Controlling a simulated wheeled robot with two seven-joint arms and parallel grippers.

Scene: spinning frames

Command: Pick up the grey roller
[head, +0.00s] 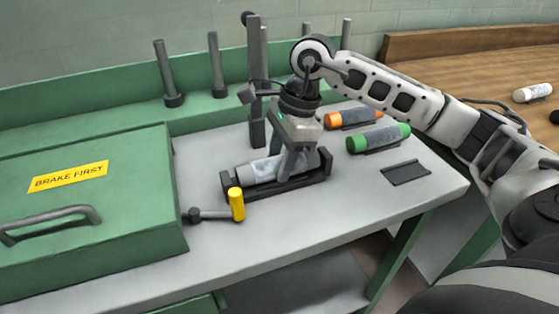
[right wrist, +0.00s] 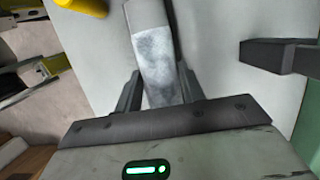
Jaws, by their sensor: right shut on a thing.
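The grey roller (head: 246,175) lies in a dark cradle (head: 262,192) on the light grey table. My right gripper (head: 282,172) reaches down over it from above and is shut on it. In the right wrist view the roller (right wrist: 153,50) runs between the two dark fingers of my right gripper (right wrist: 158,88). The fingers hide part of the roller in the head view. Whether the roller touches the cradle floor or is slightly raised, I cannot tell. My left gripper is not in view.
An orange-ended roller (head: 352,117) and a green-ended roller (head: 378,138) lie to the right, beside an empty dark holder (head: 405,173). A yellow-handled lever (head: 236,204) stands close at the front left. A green box (head: 90,215) marked BRAKE FIRST fills the left. Dark posts (head: 216,65) stand behind.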

